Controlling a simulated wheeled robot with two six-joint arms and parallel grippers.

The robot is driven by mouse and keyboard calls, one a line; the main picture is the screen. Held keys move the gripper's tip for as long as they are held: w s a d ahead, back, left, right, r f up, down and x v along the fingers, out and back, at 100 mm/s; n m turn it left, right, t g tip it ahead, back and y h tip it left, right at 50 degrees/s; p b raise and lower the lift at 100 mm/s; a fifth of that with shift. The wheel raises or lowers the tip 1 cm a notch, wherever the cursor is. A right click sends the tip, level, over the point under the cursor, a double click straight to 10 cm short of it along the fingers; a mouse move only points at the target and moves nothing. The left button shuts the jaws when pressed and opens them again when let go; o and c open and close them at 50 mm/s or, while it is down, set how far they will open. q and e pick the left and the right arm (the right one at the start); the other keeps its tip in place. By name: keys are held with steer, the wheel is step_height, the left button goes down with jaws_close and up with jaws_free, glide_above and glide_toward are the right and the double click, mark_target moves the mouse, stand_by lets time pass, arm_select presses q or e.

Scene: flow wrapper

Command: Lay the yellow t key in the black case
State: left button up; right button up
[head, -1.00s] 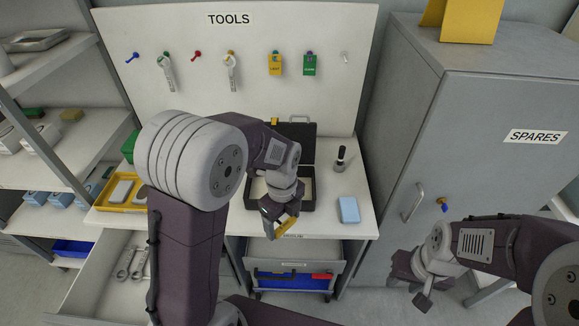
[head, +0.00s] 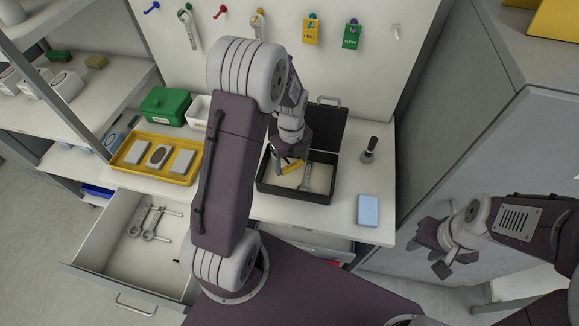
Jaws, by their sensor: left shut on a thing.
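The black case (head: 264,188) stands on the white worktop with its lid (head: 322,128) open at the back. My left gripper (head: 291,163) is over the left part of the case and shut on the yellow t key (head: 292,169). The key is partly hidden by the gripper, and I cannot tell whether it touches the case's pale floor. A grey metal tool (head: 306,177) shows inside the case, right of the key. My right gripper (head: 438,252) hangs at the right, away from the case, and its jaw opening is unclear.
A yellow tray (head: 128,162) with several grey blocks, a green box (head: 165,104), a dark-handled tool (head: 369,152) and a light blue block (head: 368,210) are on the worktop. An open drawer (head: 112,262) sticks out at lower left. A grey cabinet (head: 450,130) stands at right.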

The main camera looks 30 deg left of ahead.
mark_target(288, 163)
arm_select(q)
steer(key=shift+w+a+f, duration=0.15)
steer(key=shift+a+f, duration=0.1)
steer(key=shift+a, duration=0.4)
steer(key=shift+s+f, duration=0.1)
steer(key=shift+s, duration=0.15)
steer(key=f, duration=0.4)
steer(key=shift+w, duration=0.25)
steer(key=shift+s+r, duration=0.1)
steer(key=shift+s, duration=0.05)
steer(key=o, duration=1.1)
steer(key=shift+f, duration=0.2)
steer(key=shift+o, duration=0.2)
